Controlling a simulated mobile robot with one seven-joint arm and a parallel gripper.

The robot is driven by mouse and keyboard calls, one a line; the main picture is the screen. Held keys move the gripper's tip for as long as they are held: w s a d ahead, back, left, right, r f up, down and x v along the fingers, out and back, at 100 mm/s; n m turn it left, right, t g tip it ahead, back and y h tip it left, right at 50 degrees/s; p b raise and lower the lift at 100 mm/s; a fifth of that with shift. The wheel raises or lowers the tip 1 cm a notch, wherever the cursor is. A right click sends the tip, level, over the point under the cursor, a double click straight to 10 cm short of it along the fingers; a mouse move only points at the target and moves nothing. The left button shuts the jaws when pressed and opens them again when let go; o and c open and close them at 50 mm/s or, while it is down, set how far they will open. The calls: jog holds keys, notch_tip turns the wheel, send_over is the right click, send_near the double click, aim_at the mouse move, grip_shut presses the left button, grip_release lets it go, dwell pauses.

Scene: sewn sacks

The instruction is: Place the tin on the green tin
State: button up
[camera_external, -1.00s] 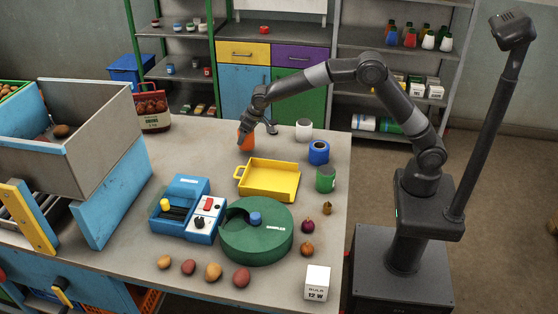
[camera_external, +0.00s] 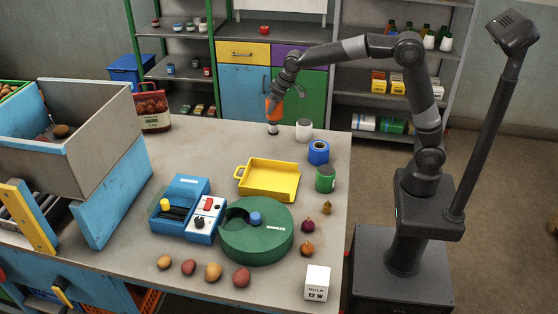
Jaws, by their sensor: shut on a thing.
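The green tin (camera_external: 325,180) stands upright near the right edge of the table, with a dark grey top. My gripper (camera_external: 274,104) is above the back of the table, up and to the left of the green tin. It is shut on an orange tin (camera_external: 270,110), partly hidden by the fingers. A small pale and dark part shows just below the orange; I cannot tell whether it belongs to the tin or the gripper.
A white tin (camera_external: 303,130) and a blue tin (camera_external: 318,152) stand close behind the green tin. A yellow tray (camera_external: 268,193) lies to its left, a round green device (camera_external: 257,244) in front-left. Small onions (camera_external: 308,226) lie in front.

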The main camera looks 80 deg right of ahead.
jog(key=s+a+r+n+y, duration=0.15)
jog(key=s+a, duration=0.25)
jog(key=s, duration=0.4)
jog(key=s+a+r+n, duration=0.15)
jog(key=s+a, duration=0.25)
jog(key=s, duration=0.5)
jog(key=s+a+r+n, duration=0.1)
jog(key=s+a+r, duration=0.2)
jog(key=s, duration=0.5)
send_over(326, 169)
notch_tip(326, 169, down, 7)
jog(key=shift+a+f, duration=0.15)
jog(key=shift+f, duration=2)
jog(key=shift+f, duration=0.15)
jog(key=o, duration=1.3)
